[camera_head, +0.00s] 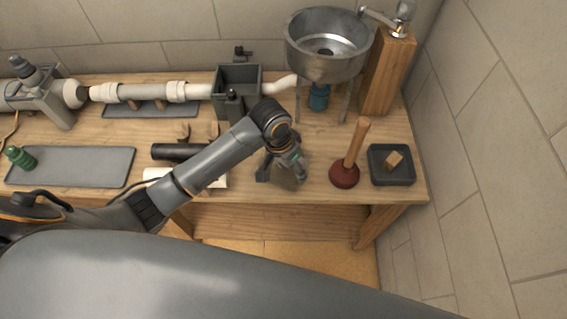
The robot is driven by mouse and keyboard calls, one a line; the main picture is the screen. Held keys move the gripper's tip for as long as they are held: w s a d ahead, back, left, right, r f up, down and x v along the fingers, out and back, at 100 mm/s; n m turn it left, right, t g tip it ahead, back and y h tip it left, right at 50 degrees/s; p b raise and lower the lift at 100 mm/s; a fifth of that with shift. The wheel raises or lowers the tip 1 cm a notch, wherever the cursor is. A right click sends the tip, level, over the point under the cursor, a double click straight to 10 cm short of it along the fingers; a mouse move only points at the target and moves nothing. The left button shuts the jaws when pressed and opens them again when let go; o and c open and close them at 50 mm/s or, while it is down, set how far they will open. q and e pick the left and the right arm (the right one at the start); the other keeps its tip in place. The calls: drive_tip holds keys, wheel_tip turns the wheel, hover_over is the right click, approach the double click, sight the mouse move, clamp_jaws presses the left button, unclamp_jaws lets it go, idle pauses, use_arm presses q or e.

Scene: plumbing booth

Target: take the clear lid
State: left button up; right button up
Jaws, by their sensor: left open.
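My left gripper (300,175) is at the end of the arm that reaches in from the left, pointing down over the front middle of the bench. It is open. Just beside and below its fingers is a pale, see-through-looking plate (285,183) by a small dark stand (262,174); this may be the clear lid. The gripper partly hides it, and I cannot tell whether the fingers touch it. My right gripper is not in view.
A plunger (345,173) and a dark square tray (391,178) stand right of the gripper. Behind are a metal sink (327,60) on legs and an open grey box (237,78) with white pipe (140,92). A grey mat (75,166) lies at left.

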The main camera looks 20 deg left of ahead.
use_arm(q)
drive_tip(key=w+a+r+g+y, duration=0.1)
drive_tip(key=w+a+r+y, duration=0.1)
drive_tip(key=w+a+r, duration=0.5)
drive_tip(key=f, duration=0.2)
drive_tip(key=s+d+f, duration=0.1)
drive_tip(key=f, duration=0.2)
drive_tip(key=d+f+p, duration=0.1)
drive_tip(key=f, duration=0.1)
drive_tip(key=shift+s+d+f, duration=0.15)
drive_tip(key=shift+d+f, duration=0.05)
drive_tip(key=shift+f, duration=0.15)
drive_tip(key=f+p, duration=0.1)
drive_tip(key=f, duration=0.3)
drive_tip(key=shift+d, duration=0.2)
drive_tip(key=shift+f, duration=0.65)
clamp_jaws()
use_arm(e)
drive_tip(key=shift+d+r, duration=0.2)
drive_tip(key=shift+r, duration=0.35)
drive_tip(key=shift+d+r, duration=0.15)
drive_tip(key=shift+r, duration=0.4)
